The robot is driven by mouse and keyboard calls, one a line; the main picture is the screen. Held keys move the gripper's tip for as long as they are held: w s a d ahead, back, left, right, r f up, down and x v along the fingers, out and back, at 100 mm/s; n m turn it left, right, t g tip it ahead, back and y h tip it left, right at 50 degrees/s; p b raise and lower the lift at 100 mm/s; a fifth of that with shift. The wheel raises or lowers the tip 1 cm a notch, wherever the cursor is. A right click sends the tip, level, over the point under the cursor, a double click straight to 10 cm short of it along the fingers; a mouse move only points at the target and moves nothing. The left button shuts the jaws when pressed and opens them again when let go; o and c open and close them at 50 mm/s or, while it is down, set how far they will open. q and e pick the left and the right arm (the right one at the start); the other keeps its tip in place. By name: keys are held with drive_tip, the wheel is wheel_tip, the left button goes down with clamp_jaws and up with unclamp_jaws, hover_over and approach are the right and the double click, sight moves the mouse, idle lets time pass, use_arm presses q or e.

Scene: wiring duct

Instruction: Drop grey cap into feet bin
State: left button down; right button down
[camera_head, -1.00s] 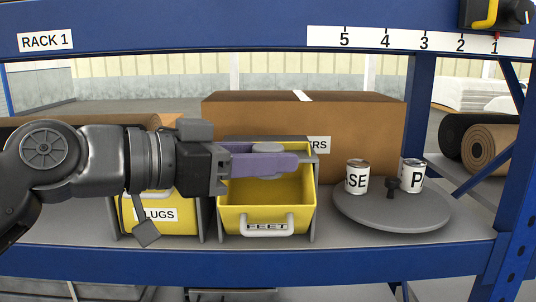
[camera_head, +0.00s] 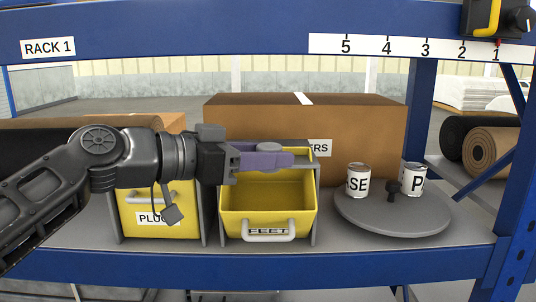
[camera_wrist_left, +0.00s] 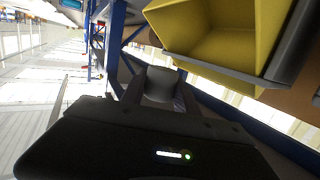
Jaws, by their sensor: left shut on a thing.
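My left gripper (camera_head: 268,157) reaches in from the left in the head view, above the back part of the feet bin (camera_head: 268,229). It is shut on the grey cap (camera_head: 268,147), whose round top shows between the purple fingers. The cap also shows between the fingers in the left wrist view (camera_wrist_left: 160,84). The feet bin is an open yellow bin with a white handle and a FEET label; its visible inside looks empty. The bin's yellow wall fills the top of the left wrist view (camera_wrist_left: 190,30). My right gripper is not in view.
A yellow PLUGS bin (camera_head: 158,217) stands left of the feet bin. A large cardboard box (camera_head: 360,125) is behind. A grey turntable (camera_head: 390,217) with two cans, SE (camera_head: 358,181) and P (camera_head: 412,179), is at right. The blue shelf beam (camera_head: 250,268) runs along the front.

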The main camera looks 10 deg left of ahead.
use_arm(q)
drive_tip(key=shift+w+a+f, duration=0.1)
drive_tip(key=shift+w+a, duration=0.05)
drive_tip(key=shift+w, duration=0.35)
drive_tip(key=shift+w+a+f, duration=0.1)
drive_tip(key=shift+w, duration=0.4)
drive_tip(key=c, duration=0.8)
unclamp_jaws()
drive_tip(key=shift+c, duration=0.2)
drive_tip(key=shift+s+a+r, duration=0.1)
drive_tip(key=shift+s+a, duration=0.3)
drive_tip(key=shift+a, duration=0.1)
drive_tip(key=b+v, duration=0.1)
drive_tip(key=v, duration=0.5)
drive_tip(key=shift+s+a, duration=0.15)
drive_tip(key=shift+s, duration=0.1)
